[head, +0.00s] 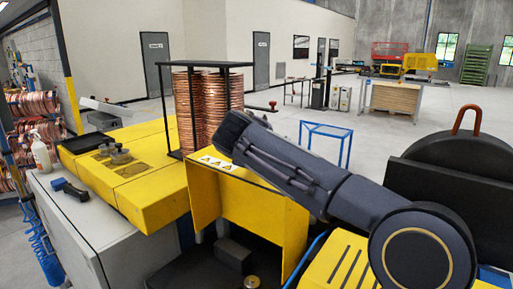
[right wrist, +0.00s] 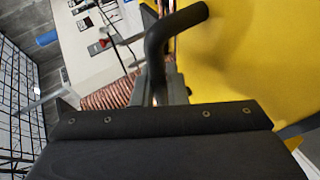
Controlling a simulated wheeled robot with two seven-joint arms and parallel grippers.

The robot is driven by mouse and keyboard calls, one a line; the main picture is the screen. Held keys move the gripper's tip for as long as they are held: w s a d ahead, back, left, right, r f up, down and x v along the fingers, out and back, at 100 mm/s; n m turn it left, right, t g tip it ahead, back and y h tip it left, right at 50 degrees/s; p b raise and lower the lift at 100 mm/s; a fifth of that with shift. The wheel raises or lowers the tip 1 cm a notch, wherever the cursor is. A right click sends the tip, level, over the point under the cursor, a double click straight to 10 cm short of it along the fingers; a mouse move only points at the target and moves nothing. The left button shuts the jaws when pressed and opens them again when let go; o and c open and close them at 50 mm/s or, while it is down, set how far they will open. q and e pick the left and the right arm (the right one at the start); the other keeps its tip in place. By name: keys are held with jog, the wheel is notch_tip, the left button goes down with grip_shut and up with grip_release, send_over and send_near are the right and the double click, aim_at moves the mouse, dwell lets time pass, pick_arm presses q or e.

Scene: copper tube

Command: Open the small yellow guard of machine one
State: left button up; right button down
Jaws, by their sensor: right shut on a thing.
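The small yellow guard (head: 265,208) of the machine stands at the middle of the head view, with warning labels (head: 216,163) at its top. It is a folded panel around a dark work area. My right arm reaches in from the right, and the hand covers the guard's upper part, hiding the fingertips there. In the right wrist view a black bent handle (right wrist: 178,28) stands before a yellow panel (right wrist: 250,65). My right gripper (right wrist: 172,85) is shut on this handle. My left gripper is not in view.
Tall copper tube coils (head: 215,105) stand in a black frame behind the guard. A yellow machine top (head: 140,165) lies to the left, with a spray bottle (head: 40,152) on the grey cabinet beside it. A blue stand (head: 327,131) is behind on open floor.

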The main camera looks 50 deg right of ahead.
aim_at(251, 174)
jog(key=c, duration=1.5)
grip_release()
jog(key=shift+o, duration=0.2)
jog(key=shift+s+a+r, duration=0.2)
jog(key=shift+s+a, duration=0.05)
jog(key=shift+a, duration=0.25)
jog(key=b+v, duration=0.1)
jog(key=v, duration=0.5)
jog(key=shift+s+a+r+b, duration=0.2)
jog(key=shift+a+r+b, duration=0.05)
jog(key=shift+r+b, duration=0.05)
